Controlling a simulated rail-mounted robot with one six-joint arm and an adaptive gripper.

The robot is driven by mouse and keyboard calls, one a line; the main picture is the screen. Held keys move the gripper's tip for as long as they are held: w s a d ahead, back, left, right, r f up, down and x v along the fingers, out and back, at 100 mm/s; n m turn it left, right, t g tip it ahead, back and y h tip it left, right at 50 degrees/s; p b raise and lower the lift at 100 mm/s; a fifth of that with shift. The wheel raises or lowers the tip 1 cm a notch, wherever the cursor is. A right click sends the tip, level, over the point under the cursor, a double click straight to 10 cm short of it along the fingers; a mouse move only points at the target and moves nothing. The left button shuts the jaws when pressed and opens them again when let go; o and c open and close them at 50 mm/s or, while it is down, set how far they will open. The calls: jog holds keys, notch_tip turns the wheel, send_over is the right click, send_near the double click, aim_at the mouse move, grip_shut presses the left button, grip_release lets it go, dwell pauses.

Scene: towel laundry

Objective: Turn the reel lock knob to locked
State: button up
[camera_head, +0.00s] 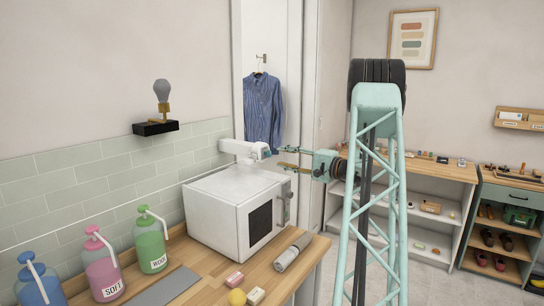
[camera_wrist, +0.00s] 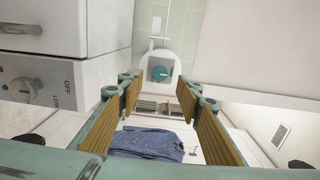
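The white reel (camera_head: 240,149) is mounted on the tiled wall above the white appliance, with a small teal lock knob (camera_head: 266,154) on its end. In the wrist view the round teal knob (camera_wrist: 160,73) faces me on the white reel housing (camera_wrist: 171,61). Its locked or unlocked setting is too small to read. My gripper (camera_head: 281,157) is open and empty, just right of the knob and apart from it. In the wrist view its tan-padded fingers (camera_wrist: 160,87) stand wide apart, with the knob framed between and slightly above their tips.
A white appliance (camera_head: 229,208) stands on the wooden counter (camera_head: 205,285) below the reel; its dial (camera_wrist: 22,89) reads OFF and LOW. A blue striped shirt (camera_head: 262,110) hangs behind. Soap bottles (camera_head: 151,242) stand left. A lamp shelf (camera_head: 155,128) is on the wall.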

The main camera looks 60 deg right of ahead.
aim_at(270, 154)
jog(key=shift+w, duration=3.3)
jog(key=c, duration=0.8)
